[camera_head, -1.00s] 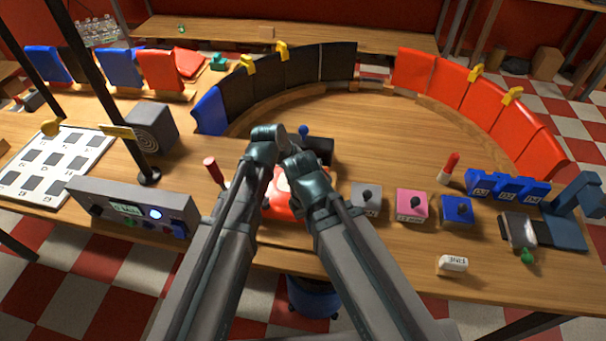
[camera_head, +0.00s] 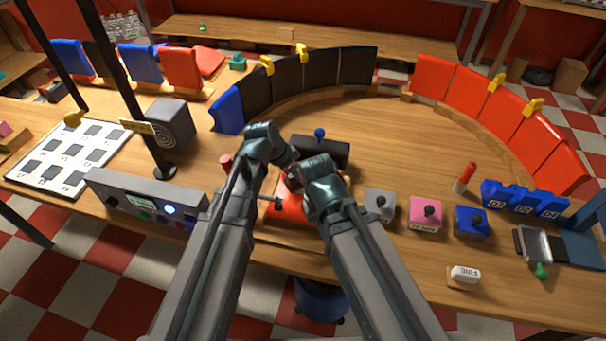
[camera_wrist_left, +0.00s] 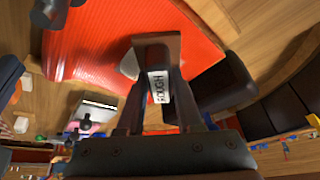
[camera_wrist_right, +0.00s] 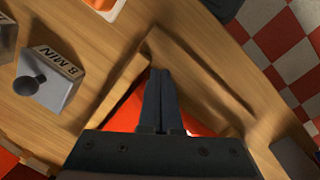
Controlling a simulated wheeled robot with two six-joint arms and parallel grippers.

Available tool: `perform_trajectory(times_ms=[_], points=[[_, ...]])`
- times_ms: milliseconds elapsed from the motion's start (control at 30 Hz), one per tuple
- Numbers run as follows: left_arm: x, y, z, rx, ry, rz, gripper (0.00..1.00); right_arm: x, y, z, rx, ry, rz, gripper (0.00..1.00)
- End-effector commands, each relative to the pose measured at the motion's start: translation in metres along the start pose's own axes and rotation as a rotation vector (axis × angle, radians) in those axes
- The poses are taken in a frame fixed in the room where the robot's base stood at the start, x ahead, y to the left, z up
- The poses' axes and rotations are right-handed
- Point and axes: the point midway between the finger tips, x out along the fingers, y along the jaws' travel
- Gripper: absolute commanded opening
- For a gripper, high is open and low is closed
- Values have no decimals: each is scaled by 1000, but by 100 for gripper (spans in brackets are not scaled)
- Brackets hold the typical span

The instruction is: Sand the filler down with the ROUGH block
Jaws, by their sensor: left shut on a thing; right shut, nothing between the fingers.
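My left gripper (camera_wrist_left: 160,88) is shut on the ROUGH block (camera_wrist_left: 158,85), whose white label faces the left wrist camera. The block's brown base is over the red panel (camera_wrist_left: 100,40), beside a pale grey patch (camera_wrist_left: 129,65) that it partly hides. I cannot tell whether the block touches the panel. In the head view the red panel (camera_head: 290,212) lies at the table's front middle, largely hidden by my arms. My right gripper (camera_wrist_right: 161,88) is shut and empty, over the panel's wooden-framed edge. The FINE block (camera_head: 465,274) lies at the front right.
Grey (camera_head: 379,206), pink (camera_head: 425,216) and blue (camera_head: 472,221) knobbed blocks stand to the right. A control box (camera_head: 145,205) is at left. The ring's middle is bare.

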Motion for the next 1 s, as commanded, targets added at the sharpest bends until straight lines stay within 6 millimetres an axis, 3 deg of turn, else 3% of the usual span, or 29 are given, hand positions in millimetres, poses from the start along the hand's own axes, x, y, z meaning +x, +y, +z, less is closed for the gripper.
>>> perform_trajectory(times_ms=[200, 567, 1000], points=[[-3, -12, 11, -1, 1, 0, 0, 2, 0, 0, 0, 0, 0, 0], [-5, -12, 11, 1, 0, 0, 0, 0, 0, 0, 0, 0, 0, 0], [5, 9, -7, 4, 0, 1, 0, 2, 0, 0, 0, 0, 0, 0]])
